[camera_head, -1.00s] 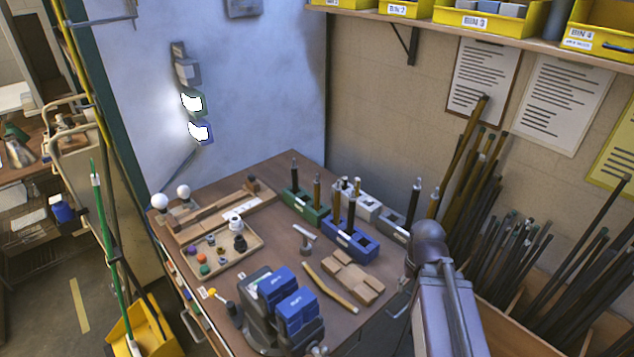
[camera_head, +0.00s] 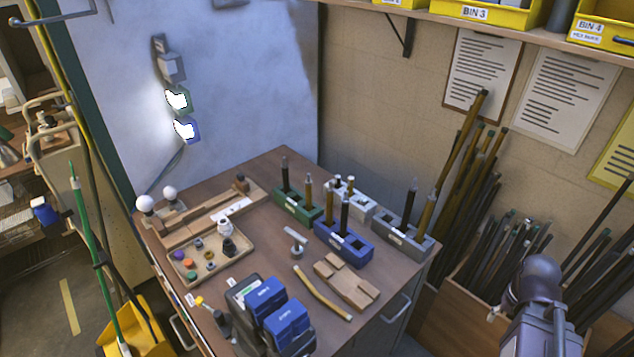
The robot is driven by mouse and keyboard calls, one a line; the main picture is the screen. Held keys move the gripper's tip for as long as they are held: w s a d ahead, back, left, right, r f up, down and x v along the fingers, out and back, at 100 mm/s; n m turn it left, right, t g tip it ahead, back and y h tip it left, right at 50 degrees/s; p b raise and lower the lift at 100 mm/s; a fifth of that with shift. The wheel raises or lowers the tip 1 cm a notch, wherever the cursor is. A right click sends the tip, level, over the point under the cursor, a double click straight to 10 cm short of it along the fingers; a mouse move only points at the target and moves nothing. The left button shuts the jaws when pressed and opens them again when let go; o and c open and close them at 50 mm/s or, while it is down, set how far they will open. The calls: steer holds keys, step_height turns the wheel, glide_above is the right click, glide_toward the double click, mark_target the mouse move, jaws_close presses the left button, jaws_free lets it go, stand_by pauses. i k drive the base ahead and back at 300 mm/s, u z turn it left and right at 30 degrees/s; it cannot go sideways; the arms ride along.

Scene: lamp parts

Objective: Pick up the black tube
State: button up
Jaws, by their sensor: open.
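Black tubes stand upright in several holders on the workbench. One black tube (camera_head: 285,172) is in the green block (camera_head: 295,206) beside a brown tube (camera_head: 308,190). Another black tube (camera_head: 345,212) is in the blue block (camera_head: 365,250) beside a brown tube (camera_head: 330,206). A third black tube (camera_head: 409,203) is in the grey block (camera_head: 402,240) beside a brown tube (camera_head: 427,212). Which one is meant, I cannot tell. Only a grey link of my arm shows at the lower right, apart from the tubes. My gripper is out of view.
The workbench (camera_head: 268,168) also bears a white block (camera_head: 360,205), a parts tray (camera_head: 188,274), a wooden block (camera_head: 345,282), a curved stick (camera_head: 322,294) and a dark device with blue packs (camera_head: 287,323). Long rods (camera_head: 500,250) lean in a wooden bin at right.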

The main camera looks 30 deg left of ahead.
mark_target(287, 184)
steer(key=z, duration=1.1)
steer(key=i, duration=1)
steer(key=u, duration=3.85)
steer(key=i, duration=0.1)
steer(key=z, duration=1.7)
